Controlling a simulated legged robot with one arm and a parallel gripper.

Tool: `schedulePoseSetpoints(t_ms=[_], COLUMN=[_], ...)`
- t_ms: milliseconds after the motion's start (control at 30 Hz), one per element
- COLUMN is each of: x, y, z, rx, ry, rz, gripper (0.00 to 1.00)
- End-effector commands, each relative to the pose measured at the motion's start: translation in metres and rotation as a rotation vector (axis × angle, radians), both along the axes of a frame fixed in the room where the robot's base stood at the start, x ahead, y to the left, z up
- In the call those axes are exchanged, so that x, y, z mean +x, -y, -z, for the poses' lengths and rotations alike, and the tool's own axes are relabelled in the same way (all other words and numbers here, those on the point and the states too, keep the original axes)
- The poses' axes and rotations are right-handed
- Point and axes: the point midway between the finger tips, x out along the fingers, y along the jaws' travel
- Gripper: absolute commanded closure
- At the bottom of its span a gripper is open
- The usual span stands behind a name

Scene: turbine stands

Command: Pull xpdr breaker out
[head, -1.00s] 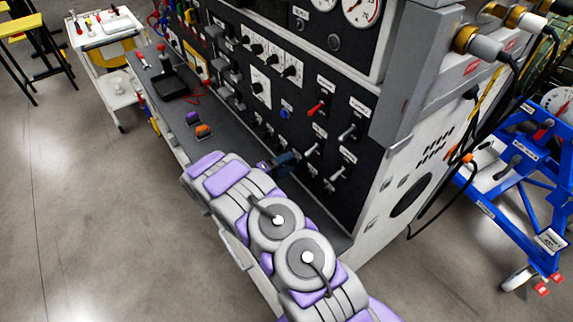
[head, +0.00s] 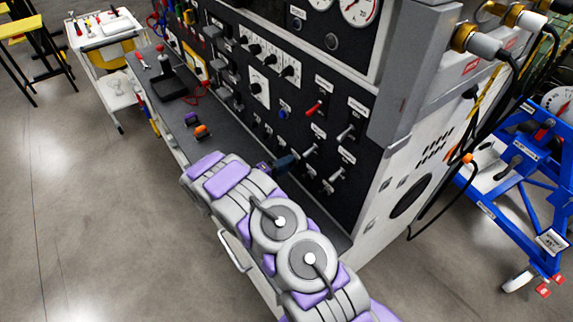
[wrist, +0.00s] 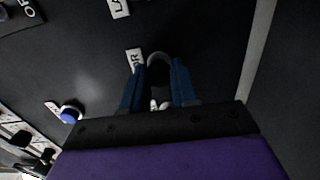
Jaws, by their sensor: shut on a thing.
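My gripper (wrist: 160,88) has two dark blue fingers, shut on the xpdr breaker (wrist: 158,58) on the black panel. In the wrist view only a grey rounded rim of the breaker shows at the fingertips, with a small pale part between the fingers. The fingers hide the rest, so I cannot tell how far out it stands. A white label (wrist: 134,61) beside it is partly covered; its last letter looks like R. In the head view my gripper (head: 287,162) is against the lower panel, and the breaker is hidden behind it.
A blue button (wrist: 70,114) sits to the left on the panel. In the head view, toggle switches (head: 335,173) stand close right of my gripper. A grey ledge (head: 215,142) runs below the panel.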

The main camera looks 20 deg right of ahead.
Motion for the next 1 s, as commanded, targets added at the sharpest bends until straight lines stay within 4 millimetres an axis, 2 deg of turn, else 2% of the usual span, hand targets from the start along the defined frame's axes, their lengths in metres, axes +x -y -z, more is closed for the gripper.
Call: schedulePoseSetpoints(t_ms=[33, 200, 533, 967, 1000], x=[0.000, -0.001, -0.001, -0.004, -0.004], y=[0.001, 0.001, 0.000, -0.012, -0.012], z=[0.000, 0.000, 0.001, 0.001, 0.001], rx=[0.000, 0.000, 0.000, 0.000, 0.000], ry=[0.000, -0.001, -0.001, -0.002, -0.002], rz=[0.002, 0.003, 0.004, 0.004, 0.005], gripper=[0.87, 1.00, 1.00, 1.00, 0.71])
